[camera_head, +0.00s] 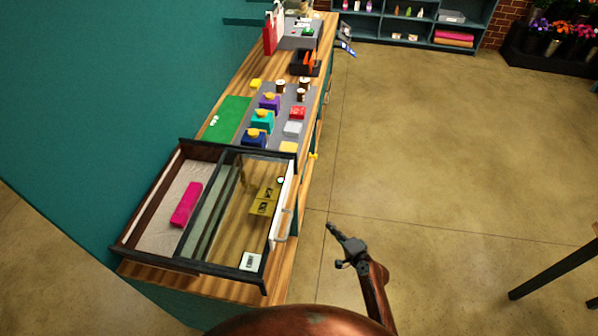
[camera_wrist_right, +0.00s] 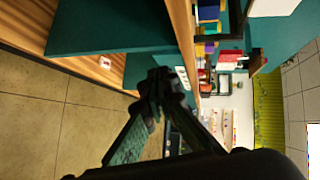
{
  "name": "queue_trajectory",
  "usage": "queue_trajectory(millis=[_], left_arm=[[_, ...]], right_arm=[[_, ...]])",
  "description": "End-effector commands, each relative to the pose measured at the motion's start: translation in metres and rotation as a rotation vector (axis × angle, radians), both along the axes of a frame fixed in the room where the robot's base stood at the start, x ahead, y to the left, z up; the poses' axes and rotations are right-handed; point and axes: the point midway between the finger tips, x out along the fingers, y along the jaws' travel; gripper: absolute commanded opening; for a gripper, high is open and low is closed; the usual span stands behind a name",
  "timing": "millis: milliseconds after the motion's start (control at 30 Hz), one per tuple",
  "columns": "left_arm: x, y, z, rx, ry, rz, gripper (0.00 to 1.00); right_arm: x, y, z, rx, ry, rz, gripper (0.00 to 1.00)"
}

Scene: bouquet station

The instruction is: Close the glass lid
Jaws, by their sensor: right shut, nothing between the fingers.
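The glass lid (camera_head: 228,212) is a clear pane in a dark frame, with a pale handle (camera_head: 282,225) along its right side. It belongs to a dark-framed case (camera_head: 150,200) at the near end of the counter. The left part of the case is uncovered and shows a pale lining with a magenta block (camera_head: 186,204). Yellow cards (camera_head: 264,196) show through the right part of the frame. My right gripper (camera_head: 330,227) is shut and empty, right of the handle and apart from it, over the floor side. Its fingertips (camera_wrist_right: 160,84) meet in the wrist view. My left gripper is out of view.
The wooden counter (camera_head: 245,291) runs away from me along a teal wall. Beyond the case lie a green mat (camera_head: 225,118), a grey mat with several coloured boxes, a black tray (camera_head: 300,66) and a red bag (camera_head: 269,40).

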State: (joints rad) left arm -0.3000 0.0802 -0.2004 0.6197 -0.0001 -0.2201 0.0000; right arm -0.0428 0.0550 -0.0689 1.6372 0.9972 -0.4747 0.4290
Motion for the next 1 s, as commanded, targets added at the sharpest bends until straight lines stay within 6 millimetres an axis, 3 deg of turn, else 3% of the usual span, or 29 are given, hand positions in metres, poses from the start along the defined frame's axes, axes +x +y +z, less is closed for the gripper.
queue_trajectory(millis=[33, 100, 200, 300, 467, 900, 1000], left_arm=[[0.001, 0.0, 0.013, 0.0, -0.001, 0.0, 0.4], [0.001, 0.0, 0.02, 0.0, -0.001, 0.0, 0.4], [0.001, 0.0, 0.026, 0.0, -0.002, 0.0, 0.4], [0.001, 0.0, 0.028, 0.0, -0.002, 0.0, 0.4], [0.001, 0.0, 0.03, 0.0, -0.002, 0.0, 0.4], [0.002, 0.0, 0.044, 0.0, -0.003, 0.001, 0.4], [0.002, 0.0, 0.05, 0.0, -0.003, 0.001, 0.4]], right_arm=[[0.01, 0.008, 0.049, 0.06, -0.043, 0.007, 0.0], [0.019, 0.017, 0.097, 0.135, -0.089, 0.02, 0.0], [0.024, 0.026, 0.142, 0.207, -0.131, 0.039, 0.0], [0.026, 0.031, 0.164, 0.245, -0.152, 0.049, 0.0], [0.036, 0.038, 0.169, 0.256, -0.156, 0.052, 0.0], [0.11, 0.081, 0.169, 0.252, -0.157, 0.053, 0.0], [0.116, 0.095, 0.169, 0.254, -0.153, 0.053, 0.0]])
